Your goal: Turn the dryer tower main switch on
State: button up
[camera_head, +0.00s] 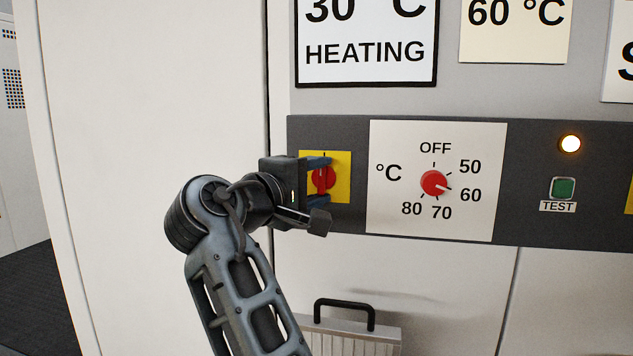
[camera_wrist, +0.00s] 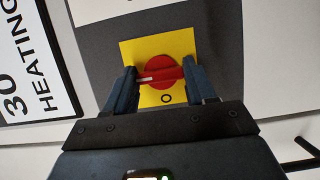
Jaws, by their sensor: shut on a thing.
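The main switch (camera_head: 324,181) is a round red knob with a bar handle on a yellow plate (camera_head: 343,190), at the left end of the dark panel strip. It also shows in the wrist view (camera_wrist: 160,72), with an "O" printed below it. In the head view the bar stands about upright. In the wrist view it lies across, with its white mark at the left end. My gripper (camera_head: 321,180) is shut on the red handle, one blue-grey finger at each end of the bar. The fingers hide parts of the plate beside the bar ends.
Right of the switch is a white dial plate with a red temperature knob (camera_head: 434,184), pointing near 60. Further right are a lit lamp (camera_head: 570,144) and a green TEST button (camera_head: 563,188). A black handle (camera_head: 344,312) juts out below. Signs hang above.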

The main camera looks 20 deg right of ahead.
jog(key=shift+f, duration=0.1)
jog(key=o, duration=1)
jog(key=shift+o, duration=0.2)
jog(key=v, duration=0.7)
jog(key=shift+s+a+b, duration=0.2)
jog(key=shift+a+b, duration=0.15)
jog(key=shift+b, duration=0.1)
